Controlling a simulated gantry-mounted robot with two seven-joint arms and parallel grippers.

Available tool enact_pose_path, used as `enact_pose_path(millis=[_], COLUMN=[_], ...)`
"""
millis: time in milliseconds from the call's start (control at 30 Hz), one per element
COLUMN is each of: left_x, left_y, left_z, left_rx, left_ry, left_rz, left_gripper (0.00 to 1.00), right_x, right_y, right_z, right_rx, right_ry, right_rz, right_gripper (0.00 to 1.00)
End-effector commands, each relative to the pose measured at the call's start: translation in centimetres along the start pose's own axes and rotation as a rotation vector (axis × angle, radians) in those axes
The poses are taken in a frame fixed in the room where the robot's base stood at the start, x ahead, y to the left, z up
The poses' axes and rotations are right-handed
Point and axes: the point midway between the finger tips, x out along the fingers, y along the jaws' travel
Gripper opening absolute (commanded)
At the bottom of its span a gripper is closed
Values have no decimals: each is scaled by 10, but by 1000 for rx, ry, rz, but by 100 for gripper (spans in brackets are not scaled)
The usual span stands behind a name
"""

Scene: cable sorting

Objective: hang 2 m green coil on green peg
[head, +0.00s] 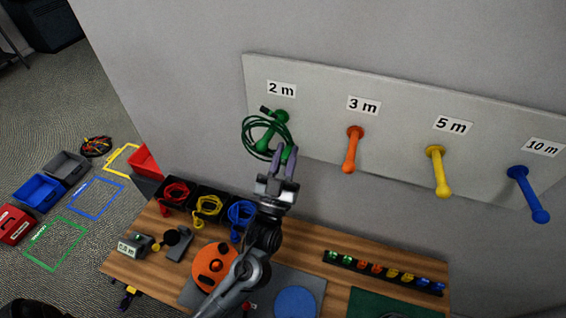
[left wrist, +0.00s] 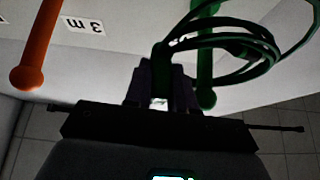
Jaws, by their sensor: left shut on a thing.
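The green coil (head: 248,136) is up at the board's left end, under the 2 m label, with its loops overlapping the green peg (head: 267,136). In the left wrist view the coil (left wrist: 268,47) crosses the green peg (left wrist: 206,88), whose rounded tip sticks out past the loops. I cannot tell for sure whether the peg passes through every loop. My left gripper (head: 285,160) is shut on a green strand of the coil, beside the peg tip; its fingers (left wrist: 160,88) also show in the left wrist view. My right gripper is not in view.
Orange (head: 351,150), yellow (head: 438,172) and blue (head: 527,194) pegs stick out to the right. Below, the wooden table (head: 140,268) holds red, yellow and blue coils, an orange reel (head: 213,266) and a connector strip (head: 384,272). Bins stand on the floor at left.

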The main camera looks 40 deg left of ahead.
Motion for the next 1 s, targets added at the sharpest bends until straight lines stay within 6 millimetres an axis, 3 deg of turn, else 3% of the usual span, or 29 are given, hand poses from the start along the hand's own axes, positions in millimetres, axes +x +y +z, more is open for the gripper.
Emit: enact_pose_path(millis=[867,1000], left_x=[47,44], left_y=[1,1], left_z=[39,48], left_rx=[1,0], left_ry=[1,0], left_rz=[0,0], left_gripper=[0,0], right_x=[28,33], right_y=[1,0], right_z=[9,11], right_rx=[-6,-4], right_ry=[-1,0], right_rz=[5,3], right_gripper=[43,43])
